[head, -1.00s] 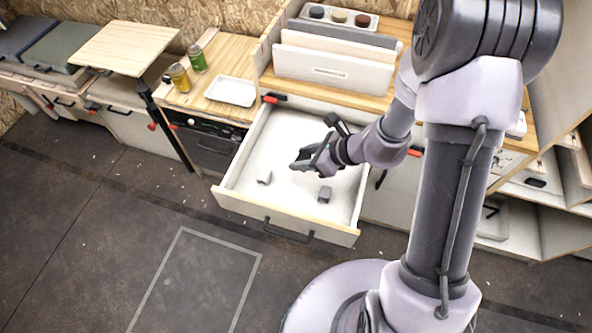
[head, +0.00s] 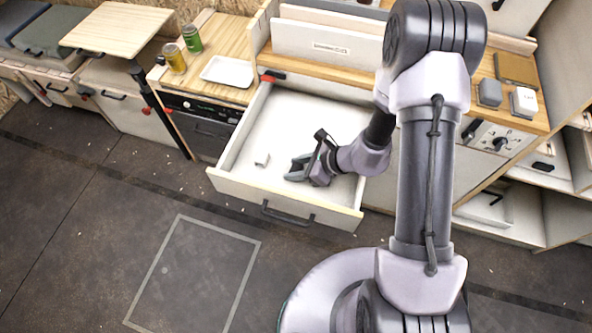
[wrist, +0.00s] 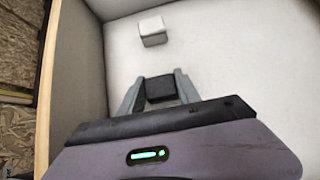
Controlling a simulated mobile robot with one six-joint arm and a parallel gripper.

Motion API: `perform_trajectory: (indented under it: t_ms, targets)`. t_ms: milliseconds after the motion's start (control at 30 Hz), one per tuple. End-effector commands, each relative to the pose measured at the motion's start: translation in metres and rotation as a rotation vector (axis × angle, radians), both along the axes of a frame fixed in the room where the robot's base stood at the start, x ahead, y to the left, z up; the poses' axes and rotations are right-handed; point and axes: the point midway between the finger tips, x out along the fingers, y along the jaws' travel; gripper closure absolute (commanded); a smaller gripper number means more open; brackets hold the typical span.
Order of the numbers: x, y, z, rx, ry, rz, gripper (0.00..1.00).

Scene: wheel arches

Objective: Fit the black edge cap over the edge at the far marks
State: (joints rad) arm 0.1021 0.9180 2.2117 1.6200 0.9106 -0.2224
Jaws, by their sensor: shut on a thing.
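The black edge cap (wrist: 160,88) shows in the wrist view as a small dark block between my two fingers. My gripper (head: 291,170) is shut on it, low inside the open white drawer (head: 232,186). In the head view the fingers hide the cap. A smaller light grey block (head: 262,160) lies on the drawer floor, left of my gripper and apart from it. It also shows in the wrist view (wrist: 153,31), beyond the fingertips. I cannot make out the far marks in either view.
The drawer walls stand around my gripper, with the handled front (head: 287,214) towards the floor. A white panel (head: 326,42) stands behind the drawer. Most of the drawer floor is clear.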

Motion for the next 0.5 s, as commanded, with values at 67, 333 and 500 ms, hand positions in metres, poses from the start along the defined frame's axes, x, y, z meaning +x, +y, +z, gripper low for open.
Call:
perform_trajectory:
  t_ms: [67,333,500]
  targets:
    - [0.0006,0.0,0.0022,0.0,-0.002,0.0,1.0]
    - [0.0004,0.0,-0.0018,0.0,-0.002,0.0,0.59]
    - [0.0005,0.0,-0.0005,0.0,-0.002,0.0,0.39]
